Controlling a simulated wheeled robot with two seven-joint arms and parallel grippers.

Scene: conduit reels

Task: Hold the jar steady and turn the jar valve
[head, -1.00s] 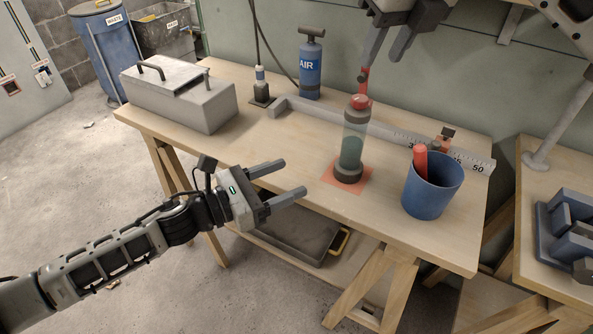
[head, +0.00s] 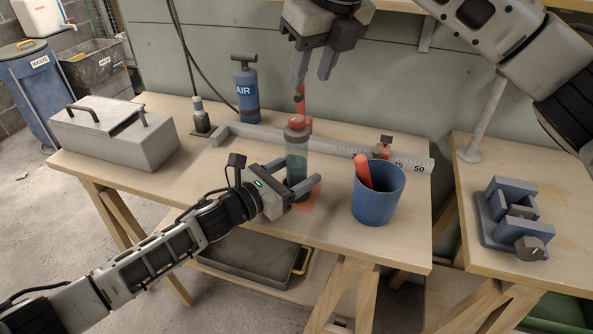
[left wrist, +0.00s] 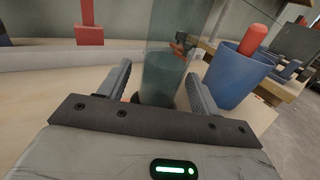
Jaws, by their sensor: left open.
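The jar (head: 297,158) is a clear cylinder with dark green contents, standing upright on a red-orange square (head: 308,202) on the bench. A red valve (head: 298,122) sits on its top, with a red upright part above it. My left gripper (head: 301,176) is open, its fingers reaching to either side of the jar's lower part. In the left wrist view the jar (left wrist: 166,75) stands between the spread fingers, and I see no clear contact. My right gripper (head: 312,77) is open and points down just above the valve; whether a fingertip touches it I cannot tell.
A blue cup (head: 378,200) with a red-handled item stands right of the jar. A ruler beam (head: 335,149) runs behind it. A blue AIR pump (head: 247,92) and grey toolbox (head: 118,140) are to the left.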

